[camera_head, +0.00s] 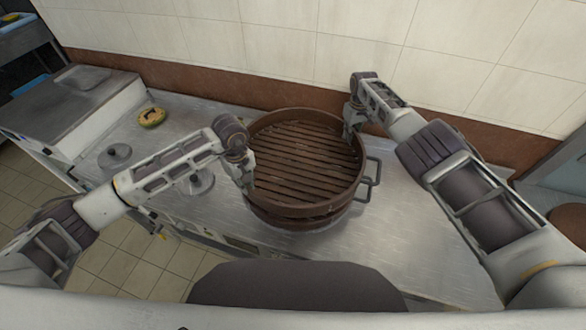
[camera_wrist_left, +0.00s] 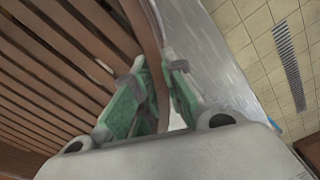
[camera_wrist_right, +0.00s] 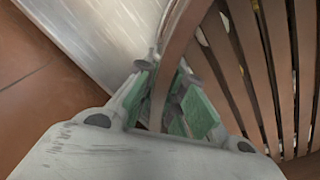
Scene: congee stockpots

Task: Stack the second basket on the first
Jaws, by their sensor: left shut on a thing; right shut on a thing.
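A round brown slatted basket (camera_head: 300,160) sits over the pot in the middle of the steel counter. A second brown rim (camera_head: 300,218) shows beneath it at the front; whether the two touch all round I cannot tell. My left gripper (camera_head: 246,180) is shut on the upper basket's rim at its left front. In the left wrist view the green-padded fingers (camera_wrist_left: 158,92) pinch that rim. My right gripper (camera_head: 352,118) is shut on the rim at the back right. In the right wrist view its fingers (camera_wrist_right: 172,100) close on the rim beside the slats.
A metal pot handle (camera_head: 371,180) sticks out right of the baskets. Lids (camera_head: 115,156) and a small yellow-green round item (camera_head: 151,117) lie on the counter at left. A tiled wall (camera_head: 300,45) stands close behind. The counter (camera_head: 400,235) is clear at front right.

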